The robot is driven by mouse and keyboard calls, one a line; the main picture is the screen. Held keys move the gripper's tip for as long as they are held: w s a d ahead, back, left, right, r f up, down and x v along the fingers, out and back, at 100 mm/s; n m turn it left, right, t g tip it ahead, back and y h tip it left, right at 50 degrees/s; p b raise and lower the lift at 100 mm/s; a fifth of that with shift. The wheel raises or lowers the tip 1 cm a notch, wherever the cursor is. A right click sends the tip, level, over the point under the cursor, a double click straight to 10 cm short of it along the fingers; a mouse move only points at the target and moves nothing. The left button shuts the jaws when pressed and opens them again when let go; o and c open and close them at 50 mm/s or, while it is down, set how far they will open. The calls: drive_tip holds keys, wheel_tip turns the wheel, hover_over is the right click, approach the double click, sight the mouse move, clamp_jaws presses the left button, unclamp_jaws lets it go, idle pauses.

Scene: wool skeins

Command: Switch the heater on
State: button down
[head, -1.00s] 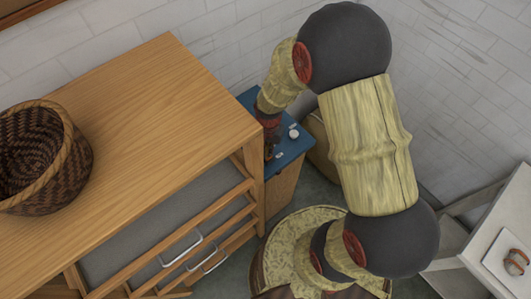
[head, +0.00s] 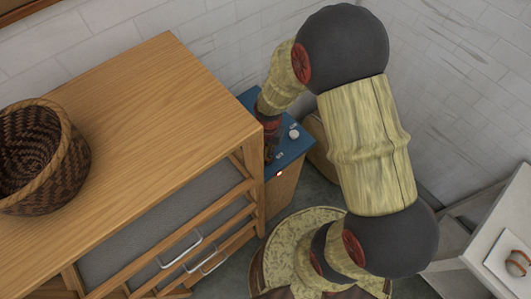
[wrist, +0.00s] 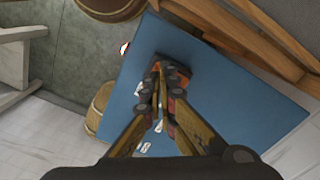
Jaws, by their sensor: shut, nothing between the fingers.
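A blue panel (head: 297,148) tops a small wooden cabinet (head: 282,189) between the sideboard and the wall. A white knob (head: 294,134) sits on the panel. A small lamp (head: 279,173) glows at the panel's near edge; the glowing lamp also shows in the wrist view (wrist: 124,48). My gripper (head: 270,157) points down at the panel's left part, its tips shut and empty. In the wrist view, my gripper's tips (wrist: 161,68) are over an orange and dark part of the blue panel (wrist: 235,105). They hide most of that part, and I cannot tell whether they touch it.
The wooden sideboard (head: 150,110) stands close on the left of the panel, with a woven basket (head: 75,160) on it. A white-tiled wall (head: 235,35) is behind. A pale table (head: 480,210) stands at the right. My arm covers the middle of the head view.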

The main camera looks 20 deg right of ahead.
drive_tip(key=shift+r+p, duration=2.4)
drive_tip(key=shift+r, duration=1.1)
